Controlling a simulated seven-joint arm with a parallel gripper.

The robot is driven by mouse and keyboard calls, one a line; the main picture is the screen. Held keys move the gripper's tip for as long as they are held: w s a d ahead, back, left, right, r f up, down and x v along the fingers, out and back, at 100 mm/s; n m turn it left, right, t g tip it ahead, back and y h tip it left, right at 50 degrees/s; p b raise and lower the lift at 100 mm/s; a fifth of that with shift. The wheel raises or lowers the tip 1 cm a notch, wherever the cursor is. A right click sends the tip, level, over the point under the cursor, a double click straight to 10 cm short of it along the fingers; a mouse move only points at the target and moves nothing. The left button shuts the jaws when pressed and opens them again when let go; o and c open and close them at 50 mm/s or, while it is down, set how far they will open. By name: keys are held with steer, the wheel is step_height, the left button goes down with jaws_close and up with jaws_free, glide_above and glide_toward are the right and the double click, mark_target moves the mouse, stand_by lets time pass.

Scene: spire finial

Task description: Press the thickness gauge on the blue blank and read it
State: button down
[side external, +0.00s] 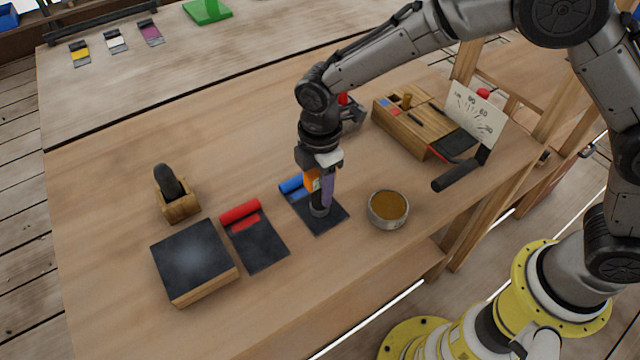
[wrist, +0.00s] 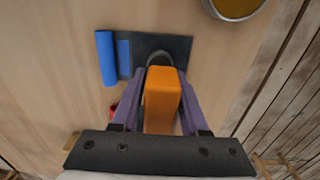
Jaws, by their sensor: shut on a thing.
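The blue blank (side external: 331,219) is a dark flat sheet with a blue roll and a blue strip at one end. It lies flat on the table and also shows in the wrist view (wrist: 178,47). My gripper (side external: 322,190) is above it, pointing down, its purple fingers shut on the orange thickness gauge (side external: 310,181). In the wrist view the gauge (wrist: 160,100) sits between both fingers (wrist: 160,88). Its dark round foot (side external: 319,208) is over the sheet and appears to touch it. No reading on the gauge is visible.
A red-marked blank (side external: 262,247) and a dark-topped block (side external: 194,258) lie left. A wooden holder with a black handle (side external: 173,193) stands behind them. A bowl (side external: 388,209) is close right. A wooden box (side external: 408,125) and numbered scale plate (side external: 474,113) stand back right.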

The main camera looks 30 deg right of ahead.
steer(key=shift+f, duration=0.1)
steer(key=shift+r, duration=2.6)
steer(key=shift+f, duration=2.3)
steer(key=shift+c, duration=1.7)
jaws_free()
